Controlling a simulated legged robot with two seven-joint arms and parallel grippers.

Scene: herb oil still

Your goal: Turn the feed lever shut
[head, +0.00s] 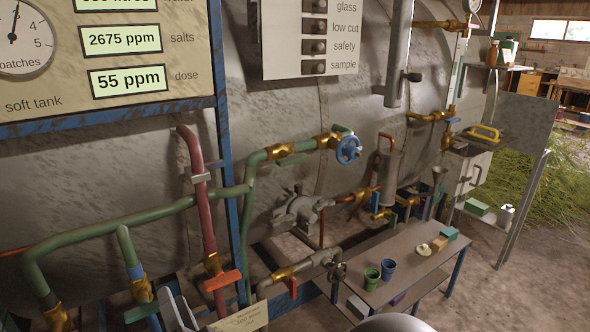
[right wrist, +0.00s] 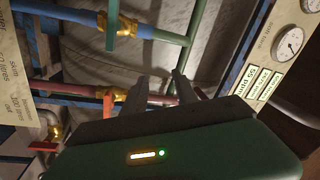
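No readable label marks the feed lever, so I cannot tell which lever it is. A green lever (head: 140,312) on a brass valve shows at lower left, close to my right gripper. An orange-red lever (head: 222,281) sits on the red pipe just right of the gripper. Another green lever (head: 290,160) is on the upper green pipe. In the right wrist view a green lever (right wrist: 111,30) lies beyond the fingers at upper left, and an orange-red lever (right wrist: 109,105) is left of them. My right gripper (head: 177,313) is open and empty, apart from the levers. My left gripper is not in view.
A blue handwheel (head: 348,149) ends the green pipe. A red-handled valve (head: 293,288) and a low bench (head: 400,262) with cups stand to the right. A tilted sign plate (head: 240,318) is at the bottom. Pipes crowd the area around the right gripper.

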